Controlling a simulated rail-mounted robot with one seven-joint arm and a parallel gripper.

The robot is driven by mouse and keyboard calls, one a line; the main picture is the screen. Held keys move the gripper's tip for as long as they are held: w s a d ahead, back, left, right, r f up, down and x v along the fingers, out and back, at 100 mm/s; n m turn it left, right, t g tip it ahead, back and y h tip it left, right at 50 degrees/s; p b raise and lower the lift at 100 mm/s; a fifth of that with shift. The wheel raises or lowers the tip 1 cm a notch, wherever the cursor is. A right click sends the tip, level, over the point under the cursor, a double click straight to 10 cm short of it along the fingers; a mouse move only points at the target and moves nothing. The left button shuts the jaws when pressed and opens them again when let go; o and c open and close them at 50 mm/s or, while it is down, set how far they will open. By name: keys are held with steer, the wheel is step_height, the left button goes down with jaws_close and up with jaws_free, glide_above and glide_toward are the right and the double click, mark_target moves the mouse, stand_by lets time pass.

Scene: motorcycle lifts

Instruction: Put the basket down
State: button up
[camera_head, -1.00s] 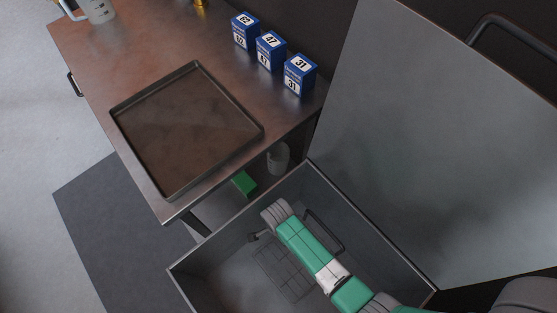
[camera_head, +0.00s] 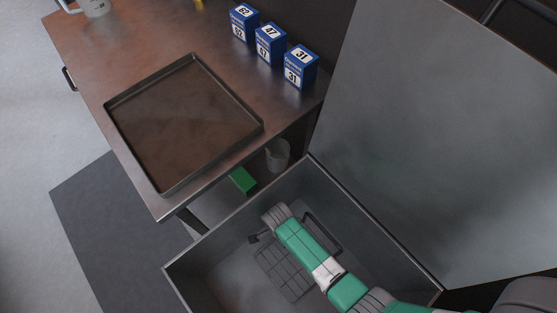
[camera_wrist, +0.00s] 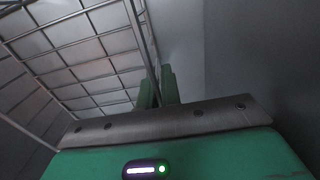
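The dark wire basket (camera_head: 279,272) is inside the open grey chest (camera_head: 222,238), under my green and white arm. Its wire grid (camera_wrist: 75,50) fills the left of the wrist view. My gripper's green fingers (camera_wrist: 158,88) are close together, with a thin dark bar of the basket running down between them, so they look shut on it. In the head view my arm hides the fingers and part of the basket. I cannot tell whether the basket touches the chest floor.
The chest's raised lid (camera_head: 430,130) stands at the right. A metal bench (camera_head: 90,50) with a shallow tray (camera_head: 215,170) and three blue boxes (camera_head: 270,44) is beyond the chest. A green block (camera_head: 243,180) and a grey cup (camera_head: 278,154) are under the bench.

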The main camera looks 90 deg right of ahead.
steer(key=o, duration=0.4)
steer(key=shift+c, duration=0.2)
step_height(320, 180, up, 12)
steer(key=p, duration=0.5)
steer(key=shift+r+p, duration=0.2)
steer(key=shift+p, duration=0.2)
